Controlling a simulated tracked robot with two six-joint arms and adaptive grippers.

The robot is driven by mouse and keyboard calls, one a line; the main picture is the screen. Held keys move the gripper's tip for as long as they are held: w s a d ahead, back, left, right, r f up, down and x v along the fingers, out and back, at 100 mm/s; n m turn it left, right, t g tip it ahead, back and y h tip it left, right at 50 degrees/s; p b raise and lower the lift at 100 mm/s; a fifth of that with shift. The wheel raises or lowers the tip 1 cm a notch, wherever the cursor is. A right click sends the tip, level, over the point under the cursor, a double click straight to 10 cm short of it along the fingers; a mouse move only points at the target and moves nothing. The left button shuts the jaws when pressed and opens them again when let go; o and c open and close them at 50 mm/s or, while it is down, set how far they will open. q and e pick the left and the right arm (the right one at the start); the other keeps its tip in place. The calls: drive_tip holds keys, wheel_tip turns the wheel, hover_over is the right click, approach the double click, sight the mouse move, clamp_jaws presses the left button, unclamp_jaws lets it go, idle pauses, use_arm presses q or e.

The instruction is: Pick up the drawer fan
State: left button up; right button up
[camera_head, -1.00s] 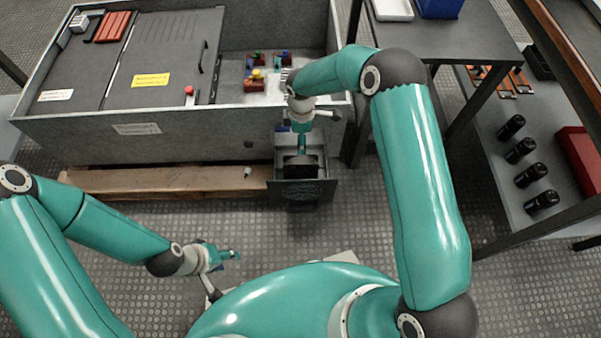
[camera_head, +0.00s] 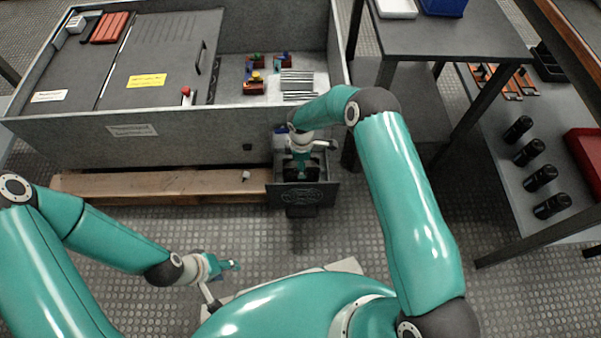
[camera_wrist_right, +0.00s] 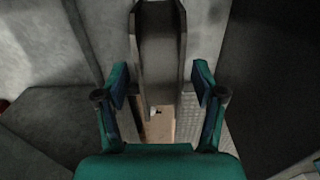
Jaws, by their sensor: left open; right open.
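A small open drawer (camera_head: 302,197) with a round grille pattern on its dark front sticks out at the bottom right of the big grey cabinet. Something dark, likely the drawer fan (camera_head: 316,173), shows inside it, mostly hidden by my right gripper (camera_head: 301,172). That gripper points down into the drawer. In the right wrist view its two fingers (camera_wrist_right: 160,82) are apart, with a dark grey upright part (camera_wrist_right: 160,50) between and beyond them. I cannot tell whether they touch it. My left gripper (camera_head: 232,265) is open and empty above the floor at lower left.
The grey cabinet (camera_head: 75,128) stands behind, with a red knob and small coloured parts on top. A wooden pallet (camera_head: 160,184) lies under it. A dark table (camera_head: 455,40) and a shelf with several black cylinders (camera_head: 540,177) stand at right. The floor in front is clear.

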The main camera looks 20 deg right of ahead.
wheel_tip(320, 180, down, 2)
drive_tip(key=shift+f, duration=0.2)
drive_tip(key=shift+c, duration=0.2)
clamp_jaws()
drive_tip(key=shift+r, duration=0.15)
